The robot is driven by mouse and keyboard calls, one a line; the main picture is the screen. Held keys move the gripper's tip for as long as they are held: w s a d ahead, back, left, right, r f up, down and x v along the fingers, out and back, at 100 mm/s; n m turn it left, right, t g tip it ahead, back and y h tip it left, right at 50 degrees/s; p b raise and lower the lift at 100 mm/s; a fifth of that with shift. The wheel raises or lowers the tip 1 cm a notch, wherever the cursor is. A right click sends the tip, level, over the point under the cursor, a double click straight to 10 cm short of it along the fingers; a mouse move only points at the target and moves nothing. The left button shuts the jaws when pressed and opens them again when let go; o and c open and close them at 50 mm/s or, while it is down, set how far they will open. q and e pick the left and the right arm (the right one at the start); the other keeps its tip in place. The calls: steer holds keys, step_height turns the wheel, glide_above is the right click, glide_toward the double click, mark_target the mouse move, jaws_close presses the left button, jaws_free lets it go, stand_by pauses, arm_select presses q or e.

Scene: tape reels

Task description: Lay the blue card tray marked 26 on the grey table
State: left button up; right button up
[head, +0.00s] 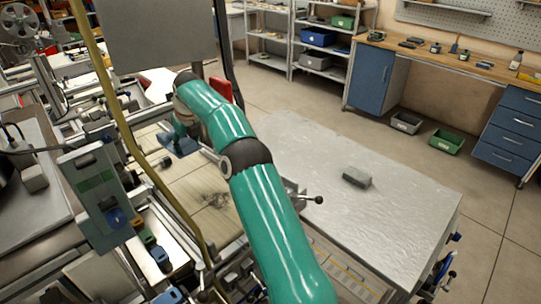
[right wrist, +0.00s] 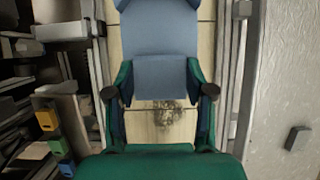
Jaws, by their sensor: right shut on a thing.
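The blue card tray (right wrist: 160,75) is gripped between the fingers of my right gripper (right wrist: 159,91) in the right wrist view. I cannot read any marking on it. In the head view the tray (head: 183,147) shows small beyond my green arm, above a pale wooden surface, with my right gripper (head: 180,135) partly hidden around it. The grey table (head: 330,215) lies to the right of my arm; its edge also shows at the right of the wrist view (right wrist: 285,80). My left gripper is not in view.
A small dark grey block (head: 357,177) sits on the grey table, whose top is otherwise mostly bare. A dark tangle (head: 214,199) lies on the pale surface. Metal rails and a yellow cable (head: 130,140) run left of my arm. Bins (head: 445,142) stand on the floor behind.

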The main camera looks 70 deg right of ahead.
steer(key=shift+s, duration=0.1)
steer(key=shift+a+n, duration=0.55)
steer(key=shift+n, duration=0.15)
steer(key=shift+a+n+t+y, duration=0.3)
steer(key=shift+a+n+y, duration=0.1)
steer(key=shift+a+n, duration=0.15)
steer(key=s+d+f+m+h+b, duration=0.1)
steer(key=s+d+f+m+b, duration=0.15)
steer(key=s+d+b, duration=1.1)
steer(key=m+h+b, duration=0.2)
steer(key=m+b, duration=0.3)
steer(key=b, duration=0.3)
glide_above(326, 201)
steer(key=shift+g, duration=0.4)
step_height(326, 201, down, 18)
steer(key=shift+r, duration=0.2)
steer(key=shift+w+f+b, duration=0.1)
steer(key=shift+f+b, duration=0.4)
steer(key=shift+f, duration=2.1)
steer(key=shift+n, duration=0.3)
